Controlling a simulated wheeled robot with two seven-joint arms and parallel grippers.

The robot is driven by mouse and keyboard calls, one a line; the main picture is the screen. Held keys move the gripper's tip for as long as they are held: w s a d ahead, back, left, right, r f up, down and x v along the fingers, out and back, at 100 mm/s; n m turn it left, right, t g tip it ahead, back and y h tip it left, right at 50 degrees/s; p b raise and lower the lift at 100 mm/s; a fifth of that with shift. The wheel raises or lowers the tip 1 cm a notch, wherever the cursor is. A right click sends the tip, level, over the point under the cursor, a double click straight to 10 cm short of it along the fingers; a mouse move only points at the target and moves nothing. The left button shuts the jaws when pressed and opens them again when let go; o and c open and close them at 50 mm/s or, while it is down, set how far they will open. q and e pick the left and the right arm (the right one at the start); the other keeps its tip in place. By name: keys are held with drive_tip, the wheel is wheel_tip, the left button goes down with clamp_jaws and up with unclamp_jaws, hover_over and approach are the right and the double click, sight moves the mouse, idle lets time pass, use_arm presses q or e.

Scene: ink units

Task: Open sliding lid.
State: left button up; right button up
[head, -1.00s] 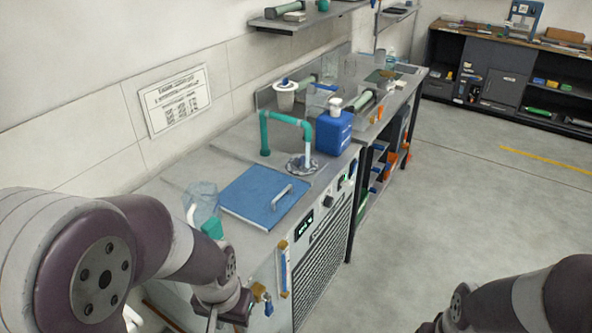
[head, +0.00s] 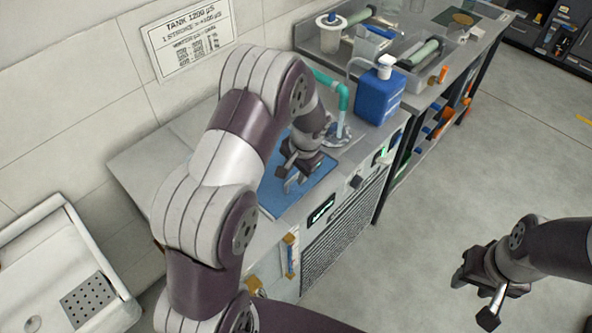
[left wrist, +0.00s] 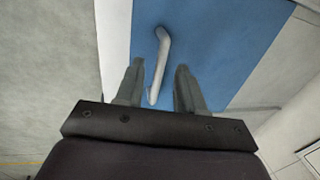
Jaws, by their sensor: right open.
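The blue flat lid (head: 318,172) lies on the grey bench unit, partly hidden behind my left arm. It also shows in the left wrist view (left wrist: 220,45), with its pale bar handle (left wrist: 162,50). My left gripper (head: 296,178) is over the lid at the handle. In the left wrist view its two fingers (left wrist: 160,67) are apart, with the handle between them and a gap on either side. I cannot tell how far the tips are above the lid. My right gripper (head: 474,299) is open and empty over the floor at the right.
A blue jug (head: 377,98) and a teal pipe (head: 343,95) stand just beyond the lid. A white basin (head: 40,232) is at the lower left. A second bench with tubes and bottles continues behind. The floor (head: 440,180) at the right is clear.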

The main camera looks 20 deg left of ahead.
use_arm(q)
drive_tip(key=shift+w+a+f, duration=0.15)
drive_tip(key=shift+w+f, duration=0.15)
drive_tip(key=shift+f, duration=0.45)
drive_tip(key=shift+s+r, duration=0.1)
drive_tip(key=shift+s, duration=0.1)
drive_tip(key=shift+c, duration=1)
clamp_jaws()
